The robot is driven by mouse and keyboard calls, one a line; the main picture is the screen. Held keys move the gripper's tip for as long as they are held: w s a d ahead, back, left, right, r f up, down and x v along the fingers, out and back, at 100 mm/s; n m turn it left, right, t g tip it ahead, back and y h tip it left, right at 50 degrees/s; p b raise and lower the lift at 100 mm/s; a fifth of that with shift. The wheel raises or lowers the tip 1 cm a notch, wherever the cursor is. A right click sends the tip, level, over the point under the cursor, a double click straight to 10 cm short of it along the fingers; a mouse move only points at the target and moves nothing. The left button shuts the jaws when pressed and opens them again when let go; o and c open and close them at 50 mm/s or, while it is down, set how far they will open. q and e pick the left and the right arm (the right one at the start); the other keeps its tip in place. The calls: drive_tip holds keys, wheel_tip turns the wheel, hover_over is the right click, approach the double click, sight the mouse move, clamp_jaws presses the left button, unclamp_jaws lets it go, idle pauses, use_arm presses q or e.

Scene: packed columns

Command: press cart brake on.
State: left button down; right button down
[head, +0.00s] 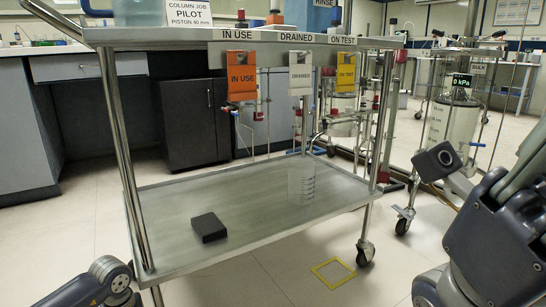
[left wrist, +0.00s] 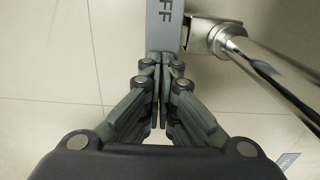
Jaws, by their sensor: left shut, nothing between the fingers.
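The steel cart (head: 130,170) stands in front of me in the head view, with a top shelf, a lower shelf and legs on casters (head: 365,253). In the left wrist view a grey bar (left wrist: 163,28) shows at the top, beside a metal bracket and tube (left wrist: 270,70). The letters "FF" are readable on it; the rest is cut off. My left gripper (left wrist: 162,62) is shut and empty, its fingertips at the bar's near end; I cannot tell whether they touch. In the head view only part of my left arm shows at lower left. My right arm's dark end is at right; its fingertips are unclear.
Tags hang below the top shelf, including an orange "IN USE" tag (head: 242,78). Another cart stands behind at right.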

use_arm(q)
drive_tip(key=shift+r+p, duration=2.7)
drive_tip(key=shift+r, duration=0.4)
drive_tip(key=shift+r+p, duration=0.35)
drive_tip(key=shift+r, duration=0.3)
